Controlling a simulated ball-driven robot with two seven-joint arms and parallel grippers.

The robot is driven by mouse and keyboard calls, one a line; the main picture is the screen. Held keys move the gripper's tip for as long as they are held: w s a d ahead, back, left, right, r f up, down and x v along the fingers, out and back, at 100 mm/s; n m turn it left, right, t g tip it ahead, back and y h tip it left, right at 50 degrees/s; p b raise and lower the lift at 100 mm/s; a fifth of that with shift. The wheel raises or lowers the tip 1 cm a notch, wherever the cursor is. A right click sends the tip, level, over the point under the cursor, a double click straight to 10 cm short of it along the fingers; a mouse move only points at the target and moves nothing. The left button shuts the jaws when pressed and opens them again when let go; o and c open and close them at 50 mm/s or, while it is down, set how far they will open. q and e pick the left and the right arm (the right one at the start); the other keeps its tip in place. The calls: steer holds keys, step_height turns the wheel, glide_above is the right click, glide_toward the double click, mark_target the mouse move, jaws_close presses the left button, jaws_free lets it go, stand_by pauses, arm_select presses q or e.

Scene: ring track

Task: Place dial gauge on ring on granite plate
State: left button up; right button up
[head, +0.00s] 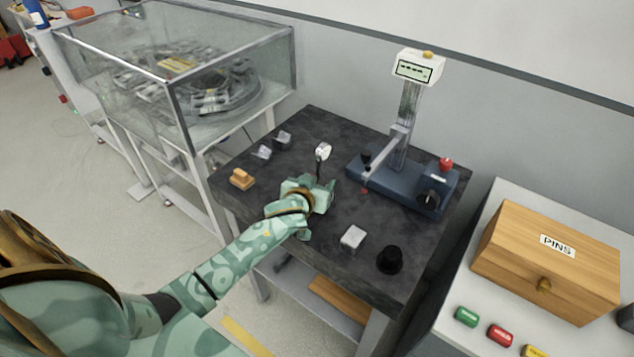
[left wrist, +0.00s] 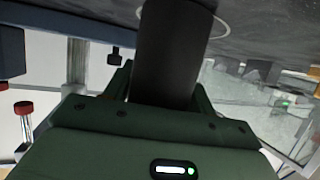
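The dial gauge (head: 323,151) has a white round face on a dark stem and stands upright over the dark granite plate (head: 330,270). My left gripper (head: 322,186) is low over the middle of the plate, just below the gauge face. In the left wrist view, its fingers (left wrist: 163,92) close on both sides of a thick dark cylinder, which seems to be the gauge's body. A thin pale ring (left wrist: 226,24) on the plate curves around the cylinder's far end. I cannot tell whether the base touches the plate. In the head view my arm hides the ring. My right gripper is out of view.
A blue-based measuring stand (head: 410,190) is right of the gripper. A glass case (head: 180,80) and a PINS box (head: 548,258) flank the plate.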

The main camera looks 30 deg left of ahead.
arm_select(q)
steer(key=shift+o, duration=1.1)
steer(key=shift+r, duration=0.1)
